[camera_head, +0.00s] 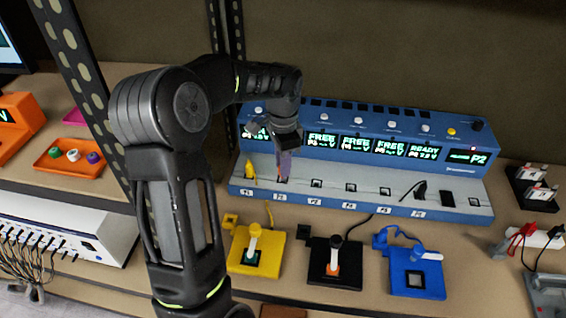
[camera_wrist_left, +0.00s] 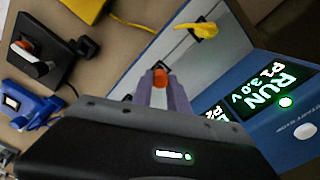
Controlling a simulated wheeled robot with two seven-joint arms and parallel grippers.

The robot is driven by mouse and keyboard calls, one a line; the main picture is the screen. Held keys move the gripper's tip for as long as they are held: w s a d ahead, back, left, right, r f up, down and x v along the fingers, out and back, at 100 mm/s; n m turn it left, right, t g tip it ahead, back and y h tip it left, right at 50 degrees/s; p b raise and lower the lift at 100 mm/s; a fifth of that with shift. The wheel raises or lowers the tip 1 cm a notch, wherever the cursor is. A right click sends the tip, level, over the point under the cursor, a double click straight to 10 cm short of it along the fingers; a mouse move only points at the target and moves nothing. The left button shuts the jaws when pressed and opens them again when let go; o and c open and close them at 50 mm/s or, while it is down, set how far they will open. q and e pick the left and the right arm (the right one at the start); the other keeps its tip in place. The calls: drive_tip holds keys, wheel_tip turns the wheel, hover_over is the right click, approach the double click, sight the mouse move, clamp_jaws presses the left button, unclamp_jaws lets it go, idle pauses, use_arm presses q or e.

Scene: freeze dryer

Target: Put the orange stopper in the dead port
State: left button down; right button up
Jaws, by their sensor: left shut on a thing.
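My left gripper (camera_head: 285,172) is at the second port from the left on the blue-and-grey station (camera_head: 455,195), directly right of the yellow plug (camera_head: 250,171). In the left wrist view, my left gripper (camera_wrist_left: 161,88) is shut on the orange stopper (camera_wrist_left: 160,77), whose rounded orange end shows between the fingertips. The yellow plug (camera_wrist_left: 203,29) is beside it in the neighbouring port. The fingers hide the port below, so I cannot tell whether the stopper is in it or just above it. A small display (camera_head: 468,157) reads P2, with a red light above.
Port screens read FREE (camera_head: 322,140) and READY (camera_head: 424,151); P1 reads RUN (camera_wrist_left: 275,85). A black plug (camera_head: 420,190) stands farther right. Yellow (camera_head: 240,262), black (camera_head: 322,277) and blue (camera_head: 432,280) lever bases stand in front. An orange tray (camera_head: 68,168) holds several small stoppers.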

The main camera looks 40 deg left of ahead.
use_arm(q)
drive_tip(key=shift+f+b, duration=0.8)
drive_tip(key=shift+f, duration=0.4)
drive_tip(key=c, duration=1.2)
unclamp_jaws()
drive_tip(key=shift+r, duration=0.1)
drive_tip(key=shift+r, duration=3.85)
